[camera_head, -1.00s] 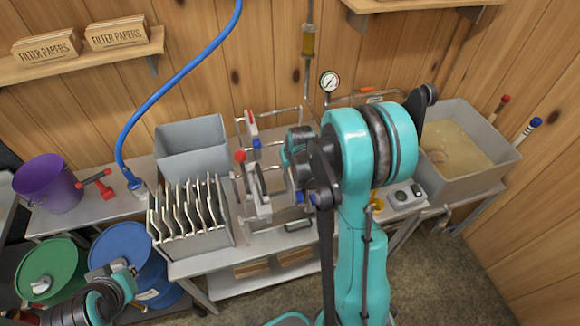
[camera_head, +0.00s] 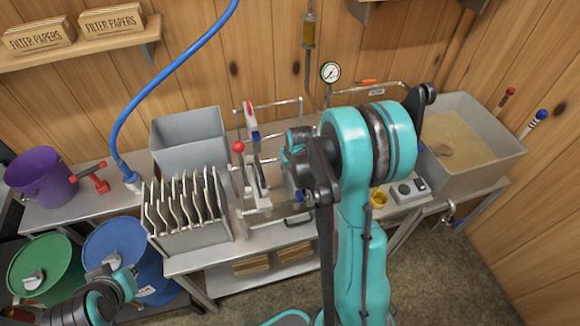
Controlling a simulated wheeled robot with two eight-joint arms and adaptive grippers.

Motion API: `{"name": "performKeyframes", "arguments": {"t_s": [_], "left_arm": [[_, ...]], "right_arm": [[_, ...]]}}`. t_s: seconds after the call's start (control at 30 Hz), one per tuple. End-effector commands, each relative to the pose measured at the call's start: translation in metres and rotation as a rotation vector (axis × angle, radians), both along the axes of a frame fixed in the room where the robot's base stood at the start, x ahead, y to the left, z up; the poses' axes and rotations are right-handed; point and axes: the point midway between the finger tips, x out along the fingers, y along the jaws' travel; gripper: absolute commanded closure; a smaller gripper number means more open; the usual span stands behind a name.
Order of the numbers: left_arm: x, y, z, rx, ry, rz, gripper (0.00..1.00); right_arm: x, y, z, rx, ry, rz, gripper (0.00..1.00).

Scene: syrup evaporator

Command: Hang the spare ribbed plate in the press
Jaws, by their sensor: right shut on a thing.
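My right gripper (camera_head: 292,172) is over the press (camera_head: 268,212) in the middle of the bench, with my teal forearm hiding much of it. It is shut on what looks like the spare ribbed plate (camera_head: 254,180), seen nearly edge-on between the press rails. Whether the plate rests on the rails is hidden. Several more ribbed plates stand upright in a grey rack (camera_head: 196,240) left of the press. My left gripper (camera_head: 112,278) is low at the left, in front of the blue drum, apart from the press; its jaw opening is unclear.
A grey bin (camera_head: 187,128) stands behind the rack. A purple bucket (camera_head: 40,176) and a red tool (camera_head: 95,178) are at the left. A blue drum (camera_head: 125,245) and green drum (camera_head: 42,265) stand below. A sink (camera_head: 485,163) is at the right.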

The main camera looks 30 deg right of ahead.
Motion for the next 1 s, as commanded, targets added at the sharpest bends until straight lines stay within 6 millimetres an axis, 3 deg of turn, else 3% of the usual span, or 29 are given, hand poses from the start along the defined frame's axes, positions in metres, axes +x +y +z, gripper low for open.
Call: {"name": "performKeyframes", "arguments": {"t_s": [0.07, 0.1, 0.17, 0.57, 0.67, 1.0], "left_arm": [[0.0000, 0.0000, 0.0006, 0.000, 0.000, 0.000, 1.00], [0.0001, 0.0000, 0.0007, 0.000, 0.000, 0.000, 1.00], [0.0001, 0.0000, 0.0007, 0.000, 0.000, 0.000, 1.00], [0.0000, 0.0000, 0.0005, 0.000, 0.000, 0.000, 1.00], [0.0001, 0.0000, 0.0004, 0.000, 0.000, 0.000, 1.00], [0.0000, 0.0000, 0.0021, 0.000, 0.000, 0.000, 1.00]], "right_arm": [[0.0003, -0.0001, 0.0009, 0.000, -0.001, 0.000, 1.00], [0.0003, -0.0001, 0.0009, 0.000, -0.001, 0.000, 0.70], [0.0002, 0.0000, 0.0008, 0.000, -0.001, 0.000, 0.56], [-0.0003, -0.0008, 0.0005, -0.001, 0.000, -0.001, 0.56], [-0.0005, -0.0008, 0.0000, -0.001, 0.001, -0.002, 0.44], [-0.0011, -0.0013, 0.0025, -0.002, 0.001, -0.002, 0.44]]}}
